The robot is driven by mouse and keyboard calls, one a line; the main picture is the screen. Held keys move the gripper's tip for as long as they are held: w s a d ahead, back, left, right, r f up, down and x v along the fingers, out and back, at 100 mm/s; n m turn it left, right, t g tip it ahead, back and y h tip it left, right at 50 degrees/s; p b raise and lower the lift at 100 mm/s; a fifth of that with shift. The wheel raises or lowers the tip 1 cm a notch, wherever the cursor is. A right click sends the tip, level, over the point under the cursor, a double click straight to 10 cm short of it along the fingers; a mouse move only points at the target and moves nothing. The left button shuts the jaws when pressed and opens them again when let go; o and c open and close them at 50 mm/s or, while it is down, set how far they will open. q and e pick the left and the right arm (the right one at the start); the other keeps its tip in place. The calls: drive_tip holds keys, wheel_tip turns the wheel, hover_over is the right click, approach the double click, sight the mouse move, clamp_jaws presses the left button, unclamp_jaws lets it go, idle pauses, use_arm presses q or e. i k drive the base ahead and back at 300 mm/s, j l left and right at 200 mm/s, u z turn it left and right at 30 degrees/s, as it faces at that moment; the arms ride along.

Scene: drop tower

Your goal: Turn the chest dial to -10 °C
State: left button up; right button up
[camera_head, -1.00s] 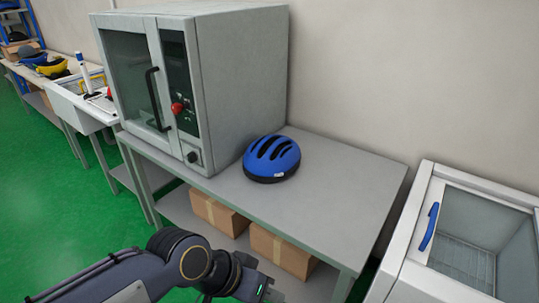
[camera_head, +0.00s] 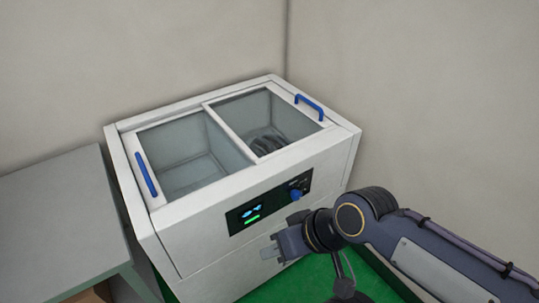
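The white chest (camera_head: 200,218) stands in the corner with two glass lids and blue handles. On its front is a dark control panel (camera_head: 268,203) with a lit display (camera_head: 251,212) whose reading is too small to make out. The blue dial (camera_head: 296,194) sits at the panel's right part. My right gripper (camera_head: 270,252) is in front of the chest, below the panel and to the lower left of the dial, not touching the dial. Its fingers are small and partly hidden, so I cannot tell their opening. My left gripper is out of view.
A grey table (camera_head: 62,225) stands left of the chest with a narrow gap between. Walls close in behind and to the right. Something dark lies inside the chest under the right glass (camera_head: 268,143). Green floor shows below my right arm.

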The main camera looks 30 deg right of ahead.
sight(295, 195)
drive_tip(key=z, duration=1.5)
